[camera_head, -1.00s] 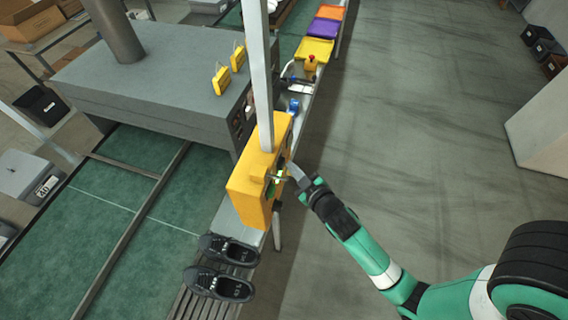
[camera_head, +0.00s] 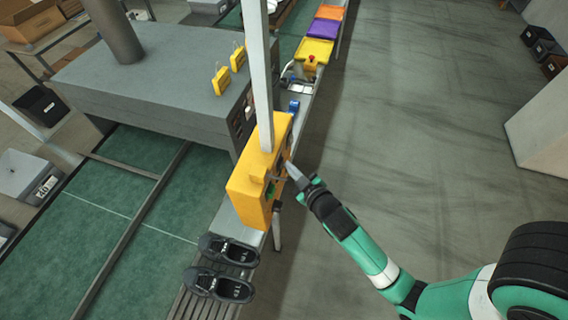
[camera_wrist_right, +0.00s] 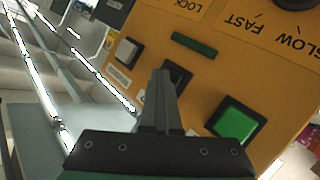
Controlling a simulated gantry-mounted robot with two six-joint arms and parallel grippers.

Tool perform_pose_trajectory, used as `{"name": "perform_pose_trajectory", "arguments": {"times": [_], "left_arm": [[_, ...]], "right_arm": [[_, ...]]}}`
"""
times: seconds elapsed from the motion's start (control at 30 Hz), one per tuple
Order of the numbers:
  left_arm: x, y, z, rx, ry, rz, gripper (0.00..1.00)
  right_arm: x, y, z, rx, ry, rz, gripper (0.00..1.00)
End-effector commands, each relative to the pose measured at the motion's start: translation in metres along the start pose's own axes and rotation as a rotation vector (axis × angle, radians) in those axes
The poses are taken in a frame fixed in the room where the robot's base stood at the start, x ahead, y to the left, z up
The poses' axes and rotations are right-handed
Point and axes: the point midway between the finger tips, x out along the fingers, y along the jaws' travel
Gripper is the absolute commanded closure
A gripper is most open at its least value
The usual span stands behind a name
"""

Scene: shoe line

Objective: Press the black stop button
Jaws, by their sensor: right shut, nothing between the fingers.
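The yellow control box (camera_head: 252,187) stands on a post beside the conveyor. In the right wrist view its face carries a black button (camera_wrist_right: 181,72), partly hidden behind my fingertips. A green button (camera_wrist_right: 235,122) and a whitish button (camera_wrist_right: 127,50) sit on either side of it. My right gripper (camera_wrist_right: 162,76) is shut and empty, its tips overlapping the black button in that view; I cannot tell whether they touch it. In the head view my right gripper (camera_head: 290,166) is at the box's right-hand face. My left gripper is not in view.
A pair of black shoes (camera_head: 225,268) lies on the roller conveyor below the box. Yellow, purple (camera_head: 323,28) and orange trays line the conveyor's far end. A large grey machine (camera_head: 160,85) stands left of the box.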

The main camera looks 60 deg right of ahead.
Motion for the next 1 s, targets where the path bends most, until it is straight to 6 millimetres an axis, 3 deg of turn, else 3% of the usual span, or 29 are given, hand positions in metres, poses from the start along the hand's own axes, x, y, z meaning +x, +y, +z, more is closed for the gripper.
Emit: {"name": "perform_pose_trajectory", "arguments": {"times": [0.3, 0.67, 1.0], "left_arm": [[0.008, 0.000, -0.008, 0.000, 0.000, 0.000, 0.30], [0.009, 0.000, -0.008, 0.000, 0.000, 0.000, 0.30], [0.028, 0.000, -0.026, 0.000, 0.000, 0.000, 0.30]], "right_arm": [[-0.012, 0.010, 0.007, 0.001, -0.001, 0.001, 1.00], [-0.014, 0.010, 0.009, 0.001, 0.000, 0.000, 1.00], [-0.036, 0.028, 0.022, 0.002, -0.005, -0.001, 1.00]]}}
